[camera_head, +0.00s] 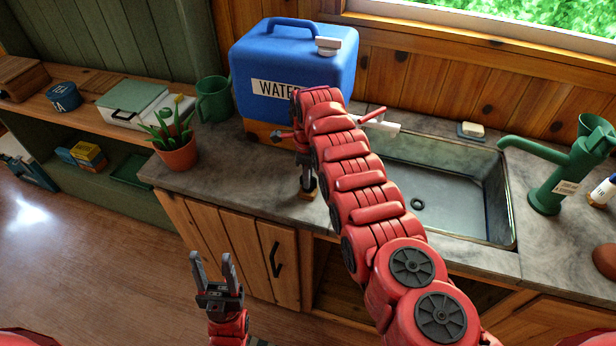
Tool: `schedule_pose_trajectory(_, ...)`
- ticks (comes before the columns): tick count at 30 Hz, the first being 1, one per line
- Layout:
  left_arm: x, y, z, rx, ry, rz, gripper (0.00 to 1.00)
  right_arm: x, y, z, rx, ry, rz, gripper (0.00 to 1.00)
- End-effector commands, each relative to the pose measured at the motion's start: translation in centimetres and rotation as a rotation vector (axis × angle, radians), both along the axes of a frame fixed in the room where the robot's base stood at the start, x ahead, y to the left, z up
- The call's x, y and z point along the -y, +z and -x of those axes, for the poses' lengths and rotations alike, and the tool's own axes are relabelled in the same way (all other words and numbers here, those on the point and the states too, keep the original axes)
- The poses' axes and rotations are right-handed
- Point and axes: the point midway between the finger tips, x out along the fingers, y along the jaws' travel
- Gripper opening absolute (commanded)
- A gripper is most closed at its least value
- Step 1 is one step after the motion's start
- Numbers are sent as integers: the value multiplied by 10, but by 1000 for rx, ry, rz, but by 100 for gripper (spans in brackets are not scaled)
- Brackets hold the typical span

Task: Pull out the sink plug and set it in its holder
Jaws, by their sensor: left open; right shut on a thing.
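The sink (485,205) is a metal basin set in the stone counter, with a dark round drain (417,204) that looks open. My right arm reaches across the sink's left side. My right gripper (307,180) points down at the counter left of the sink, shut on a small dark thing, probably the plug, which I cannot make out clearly. A small wooden block (309,194), apparently the holder, is right under its fingertips; whether the plug touches it I cannot tell. My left gripper (212,262) is open and empty in front of the cabinet doors.
A blue water container (285,65) stands behind my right gripper. A potted plant (176,150) and a green mug (213,100) are to the left. A green hand pump (556,175) stands right of the sink, with soap (473,130) behind. Counter between plant and holder is clear.

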Motion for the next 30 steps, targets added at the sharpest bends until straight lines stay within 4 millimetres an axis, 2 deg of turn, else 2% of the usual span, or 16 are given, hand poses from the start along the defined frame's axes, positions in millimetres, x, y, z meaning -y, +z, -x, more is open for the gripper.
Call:
schedule_pose_trajectory(9,0,-8,0,0,0,0,50,0,-9,0,0,0,0,0)
schedule_pose_trajectory(10,0,-7,0,0,0,0,50,0,-9,0,0,0,0,17)
schedule_pose_trajectory(15,0,-7,0,0,0,0,50,0,-8,0,0,0,0,47)
schedule_pose_trajectory(16,0,-6,0,0,0,0,50,0,-8,0,0,0,0,50)
schedule_pose_trajectory(30,0,-9,0,0,0,0,50,0,-1,-1,1,0,-1,50)
